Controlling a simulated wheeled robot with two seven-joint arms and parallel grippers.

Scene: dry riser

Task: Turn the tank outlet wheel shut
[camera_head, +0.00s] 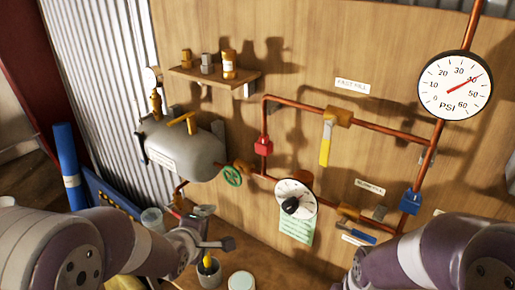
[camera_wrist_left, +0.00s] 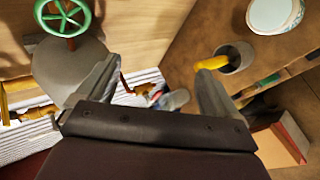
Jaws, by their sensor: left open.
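The green tank outlet wheel (camera_head: 232,176) sits on the pipe at the right end of the grey tank (camera_head: 185,150). It also shows at the top left of the left wrist view (camera_wrist_left: 64,17), with the tank (camera_wrist_left: 68,68) beyond it. My left gripper (camera_head: 215,228) is below the wheel, apart from it. Its two fingers are spread and empty; in the left wrist view the gripper (camera_wrist_left: 158,72) has the wheel outside its jaws, up and to the left. My right arm (camera_head: 420,260) comes in at the lower right; its gripper is not clearly visible.
Copper pipes carry a dial gauge (camera_head: 456,86), a yellow lever (camera_head: 326,140), red (camera_head: 263,146) and blue (camera_head: 411,201) fittings, and a round white dial (camera_head: 296,199). A shelf (camera_head: 215,76) is above the tank. A cup with a yellow-handled tool (camera_head: 208,267) stands below my left gripper.

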